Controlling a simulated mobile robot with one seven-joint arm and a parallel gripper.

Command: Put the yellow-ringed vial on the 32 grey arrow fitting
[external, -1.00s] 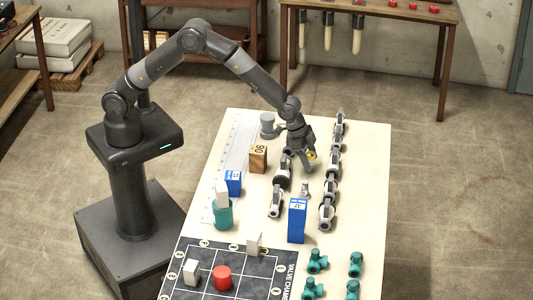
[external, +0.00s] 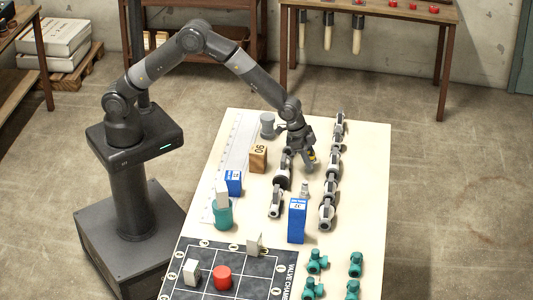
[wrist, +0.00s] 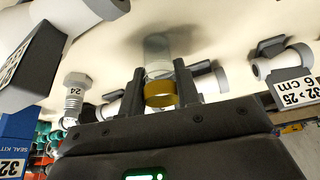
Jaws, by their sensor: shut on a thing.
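The yellow-ringed vial (wrist: 160,93) is clear with a yellow band. It sits between my gripper's (wrist: 158,88) two dark fingers, which are shut on it. In the external view, my gripper (external: 309,162) is over the table between two rows of grey pipe fittings, with a bit of yellow (external: 312,155) at its fingers. In the wrist view, a grey and white fitting (wrist: 283,62) at the right carries a label reading 32 > 25, 6 cm. I cannot make out a grey arrow on it.
A blue 32 seal kit box (external: 297,222) stands near my gripper, with a small grey piece (external: 304,189) behind it; a piece marked 24 (wrist: 74,92) shows in the wrist view. Grey fittings (external: 331,187) line the right. Teal fittings (external: 317,261) lie in front.

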